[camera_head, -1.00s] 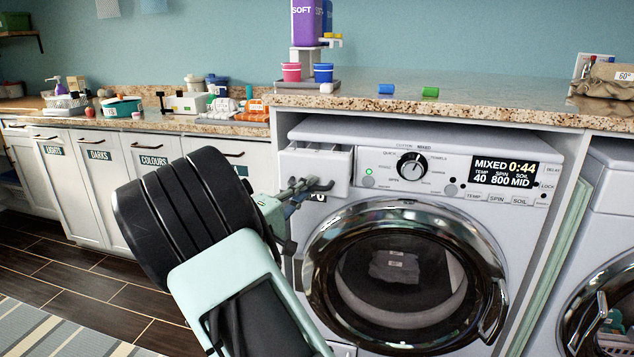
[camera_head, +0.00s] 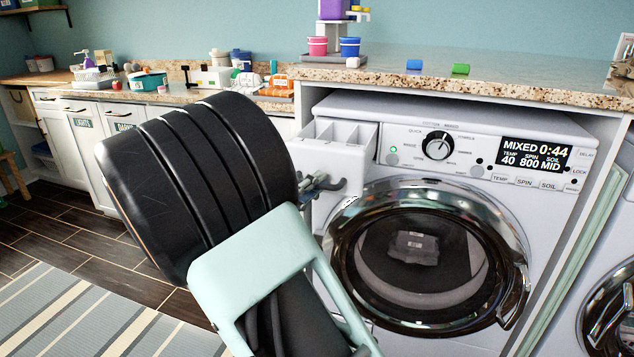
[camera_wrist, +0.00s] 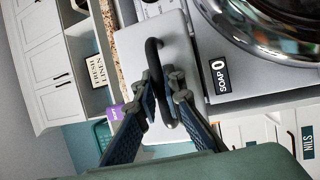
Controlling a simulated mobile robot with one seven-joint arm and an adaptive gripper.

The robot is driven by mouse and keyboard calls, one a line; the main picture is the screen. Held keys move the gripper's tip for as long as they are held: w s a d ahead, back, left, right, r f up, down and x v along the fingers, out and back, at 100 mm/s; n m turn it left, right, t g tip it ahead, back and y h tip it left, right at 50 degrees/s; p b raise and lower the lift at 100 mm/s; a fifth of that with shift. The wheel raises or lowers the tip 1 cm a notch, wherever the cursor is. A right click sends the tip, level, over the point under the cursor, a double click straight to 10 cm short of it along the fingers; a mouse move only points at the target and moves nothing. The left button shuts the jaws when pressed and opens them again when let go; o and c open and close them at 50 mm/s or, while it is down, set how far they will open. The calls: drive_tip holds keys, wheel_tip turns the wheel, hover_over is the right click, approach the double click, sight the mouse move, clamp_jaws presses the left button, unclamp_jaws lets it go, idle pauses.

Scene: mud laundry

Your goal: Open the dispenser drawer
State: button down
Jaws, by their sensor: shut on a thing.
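The white dispenser drawer (camera_head: 345,148) is at the upper left of the washing machine (camera_head: 500,135). It stands out from the panel, and its open top shows several compartments. My gripper (camera_head: 322,183) is at the drawer's front, partly hidden behind my arm in the head view. In the wrist view, my gripper (camera_wrist: 165,98) is shut on the dark curved drawer handle (camera_wrist: 153,52), with a finger on either side. The drawer front (camera_wrist: 178,28) fills the area behind the handle. A "SOAP 0" label (camera_wrist: 220,76) shows beside it.
The round washer door (camera_head: 425,250) is closed, just below and right of the drawer. A granite counter (camera_head: 480,85) overhangs the machine. White cabinets (camera_head: 85,150) line the left wall. Open floor (camera_head: 50,235) and a striped rug (camera_head: 60,310) lie at the left.

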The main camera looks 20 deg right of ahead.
drive_tip(key=c, duration=2.3)
unclamp_jaws()
drive_tip(key=shift+a, duration=0.1)
drive_tip(key=v, duration=1.2)
